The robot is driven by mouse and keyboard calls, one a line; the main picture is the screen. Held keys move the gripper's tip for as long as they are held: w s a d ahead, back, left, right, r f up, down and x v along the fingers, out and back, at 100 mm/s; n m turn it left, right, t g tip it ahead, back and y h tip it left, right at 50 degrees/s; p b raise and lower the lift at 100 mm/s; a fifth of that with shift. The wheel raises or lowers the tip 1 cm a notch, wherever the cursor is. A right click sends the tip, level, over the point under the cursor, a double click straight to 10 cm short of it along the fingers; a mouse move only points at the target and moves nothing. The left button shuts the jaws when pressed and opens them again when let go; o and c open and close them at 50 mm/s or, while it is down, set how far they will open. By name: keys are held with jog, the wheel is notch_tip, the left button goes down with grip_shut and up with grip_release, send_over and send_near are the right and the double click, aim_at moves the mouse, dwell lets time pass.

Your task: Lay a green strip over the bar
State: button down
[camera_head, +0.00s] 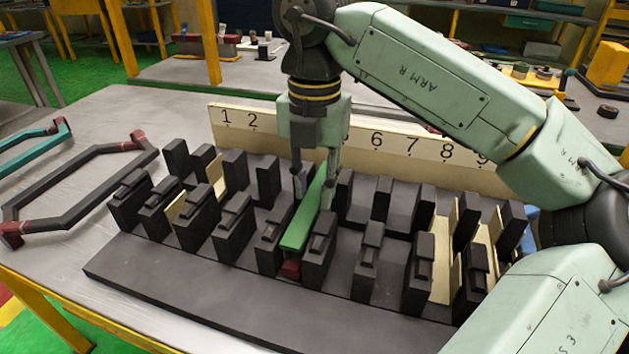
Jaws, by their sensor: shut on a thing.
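A long green strip (305,220) lies lengthwise in a slot between dark blocks near the middle of the black fixture (190,290). My gripper (316,183) points down at the strip's far end and is shut on it. The strip's near end sticks out between two front blocks, above a dark red bar end (291,269). The rest of the bar is hidden under the strip. I cannot tell whether the strip touches the bar along its length.
A cream board with slot numbers (400,145) stands behind the fixture; my arm hides some numbers. Cream liners show in slots at left (217,172) and right (441,265). A black bent bar (80,187) and a teal bent bar (35,142) lie on the table at left.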

aim_at(315, 195)
jog(key=shift+f+b, duration=0.75)
jog(key=shift+f, duration=0.3)
jog(key=shift+f+b, duration=0.5)
jog(key=shift+f, duration=0.05)
dwell(0.5)
jog(key=c, duration=1.2)
grip_release()
jog(key=shift+c, duration=0.2)
jog(key=shift+r, duration=0.1)
jog(key=shift+r+p, duration=0.55)
jog(key=shift+r, duration=0.15)
